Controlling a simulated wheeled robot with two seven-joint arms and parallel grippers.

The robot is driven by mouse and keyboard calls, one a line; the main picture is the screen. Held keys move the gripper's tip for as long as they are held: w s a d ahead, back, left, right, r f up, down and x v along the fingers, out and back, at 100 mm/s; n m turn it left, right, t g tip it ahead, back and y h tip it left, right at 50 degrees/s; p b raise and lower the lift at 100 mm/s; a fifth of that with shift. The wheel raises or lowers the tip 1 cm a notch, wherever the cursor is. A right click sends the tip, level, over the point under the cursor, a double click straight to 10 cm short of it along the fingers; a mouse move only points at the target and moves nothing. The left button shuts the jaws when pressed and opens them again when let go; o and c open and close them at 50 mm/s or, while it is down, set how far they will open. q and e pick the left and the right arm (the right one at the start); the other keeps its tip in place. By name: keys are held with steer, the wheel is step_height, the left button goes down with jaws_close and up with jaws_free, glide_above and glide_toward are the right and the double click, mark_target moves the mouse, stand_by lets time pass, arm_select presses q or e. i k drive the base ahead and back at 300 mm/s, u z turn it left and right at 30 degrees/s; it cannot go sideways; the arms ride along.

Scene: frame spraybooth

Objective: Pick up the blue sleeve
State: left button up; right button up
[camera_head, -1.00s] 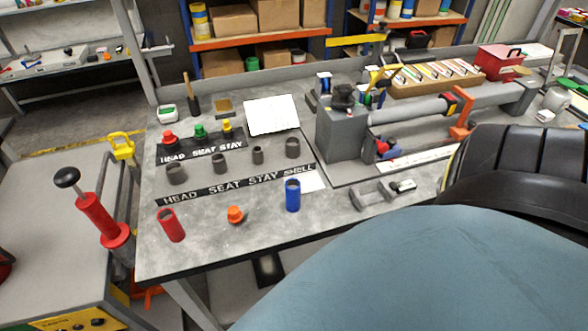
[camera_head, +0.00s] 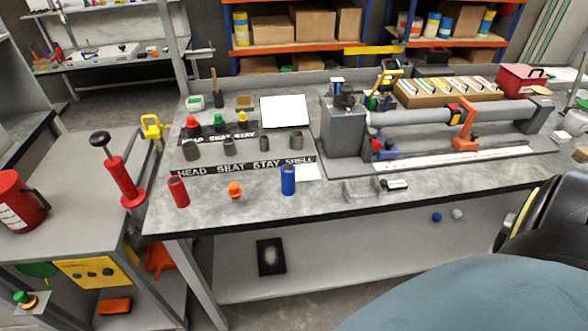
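The blue sleeve (camera_head: 288,180) is a short open-topped cylinder. It stands upright near the front edge of the grey workbench (camera_head: 230,215), just in front of the black label strip and touching or close to a white card (camera_head: 307,172). A red sleeve (camera_head: 178,191) stands to its left, and a small orange part (camera_head: 235,190) sits between them. Neither of my grippers shows in the head view, so whether they are open or shut is hidden.
Several grey sleeves (camera_head: 229,146) stand in a row behind the label strip. A grey fixture with a long tube (camera_head: 425,113) fills the bench's right side. A cart (camera_head: 75,200) with a red pump stands at the left. Bench front around the blue sleeve is mostly clear.

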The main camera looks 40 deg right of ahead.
mark_target(287, 170)
steer(key=i, duration=0.4)
steer(key=z, duration=1.45)
